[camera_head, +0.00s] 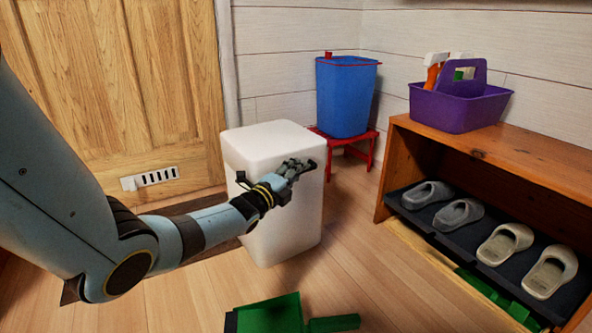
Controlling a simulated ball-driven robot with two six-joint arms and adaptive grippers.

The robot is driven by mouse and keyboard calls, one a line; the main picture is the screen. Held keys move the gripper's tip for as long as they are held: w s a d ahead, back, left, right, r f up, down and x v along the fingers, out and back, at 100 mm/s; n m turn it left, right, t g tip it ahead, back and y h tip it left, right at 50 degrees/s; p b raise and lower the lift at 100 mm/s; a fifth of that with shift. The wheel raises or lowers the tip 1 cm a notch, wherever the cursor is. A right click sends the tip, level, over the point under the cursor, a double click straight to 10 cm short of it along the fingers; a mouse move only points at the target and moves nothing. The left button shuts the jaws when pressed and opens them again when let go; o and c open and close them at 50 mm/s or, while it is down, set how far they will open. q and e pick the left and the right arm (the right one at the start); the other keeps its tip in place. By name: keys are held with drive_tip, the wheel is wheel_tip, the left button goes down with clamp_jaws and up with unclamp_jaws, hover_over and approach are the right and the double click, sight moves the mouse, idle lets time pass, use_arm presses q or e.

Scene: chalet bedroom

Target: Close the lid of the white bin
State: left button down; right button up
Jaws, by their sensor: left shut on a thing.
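The white bin (264,143) stands upright on the floor at the middle of the head view. Its top looks flat and covered, with no gap or separate lid edge that I can make out. My left gripper (299,168) is at the upper right of the bin's front, close below the top edge. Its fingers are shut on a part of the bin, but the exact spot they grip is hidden. My left forearm covers part of the bin's front. My right gripper is not in view.
A blue bucket (343,98) stands on a red stool (348,150) behind the bin. A wooden shelf (500,147) with sandals and a purple caddy (457,108) is at right. A green dustpan (270,316) lies in front. Floor between bin and shelf is clear.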

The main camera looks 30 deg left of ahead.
use_arm(q)
drive_tip(key=shift+s+d+f, duration=0.15)
drive_tip(key=shift+f, duration=0.35)
drive_tip(key=c, duration=1.6)
unclamp_jaws()
drive_tip(key=shift+f, duration=0.1)
drive_tip(key=s, duration=1.1)
drive_tip(key=shift+s+f, duration=0.2)
drive_tip(key=shift+s, duration=0.15)
